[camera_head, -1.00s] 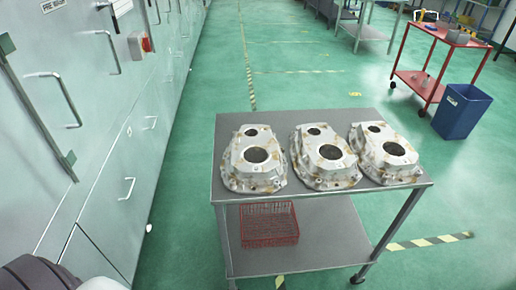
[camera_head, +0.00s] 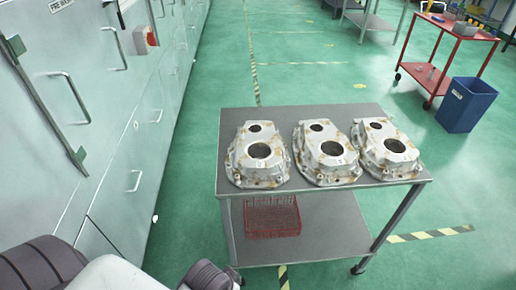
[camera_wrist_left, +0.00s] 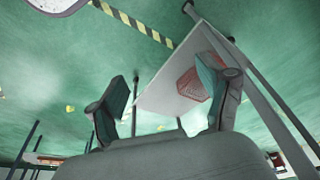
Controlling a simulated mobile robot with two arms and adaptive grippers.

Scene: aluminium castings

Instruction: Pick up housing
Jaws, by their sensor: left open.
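Three grey-white cast housings with brownish stains stand side by side on the top shelf of a grey trolley: a left housing (camera_head: 258,156), a middle housing (camera_head: 325,153) and a right housing (camera_head: 386,150). Each has a large and a small round opening. My left arm comes in at the bottom left of the head view, lower than the trolley top and left of it. My left gripper (camera_wrist_left: 163,100) is open and empty in the left wrist view, its two fingers apart, with the trolley's lower shelf beyond them. My right gripper is not in view.
The trolley (camera_head: 235,121) has a red wire basket (camera_head: 272,217) on its lower shelf. Grey cabinets (camera_head: 100,120) line the left side. A blue bin (camera_head: 466,106) and a red cart (camera_head: 450,50) stand at the back right. Green floor is clear around the trolley.

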